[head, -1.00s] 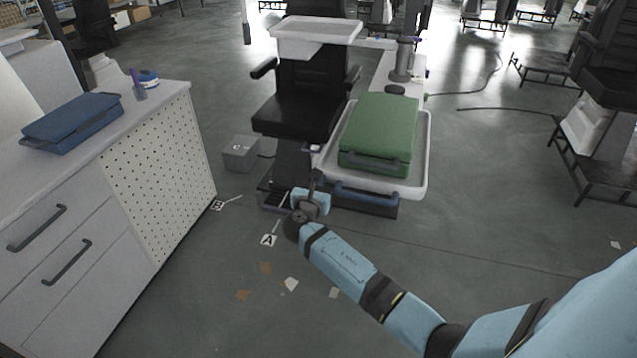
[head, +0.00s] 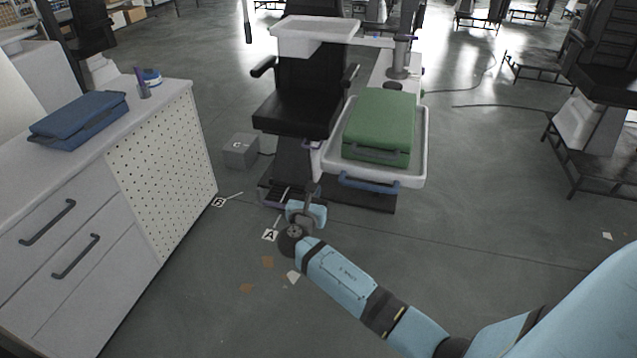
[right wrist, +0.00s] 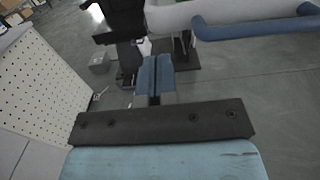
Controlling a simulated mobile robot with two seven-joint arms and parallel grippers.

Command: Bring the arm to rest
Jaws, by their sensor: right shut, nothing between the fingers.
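My right arm comes in from the lower right of the head view and reaches towards the front of the black chair. My right gripper (head: 313,190) is at its end, over the floor in front of the chair and left of the tray's blue handle. In the right wrist view the right gripper's two blue fingers (right wrist: 156,76) lie together, shut with nothing between them. The fingertips are hard to make out in the head view. My left gripper is in no view.
A white tray (head: 424,150) with a green case (head: 380,120) stands right of the black chair (head: 295,112). A cabinet (head: 165,170) with a blue case (head: 78,120) is on the left. A grey box (head: 240,152) sits on the floor.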

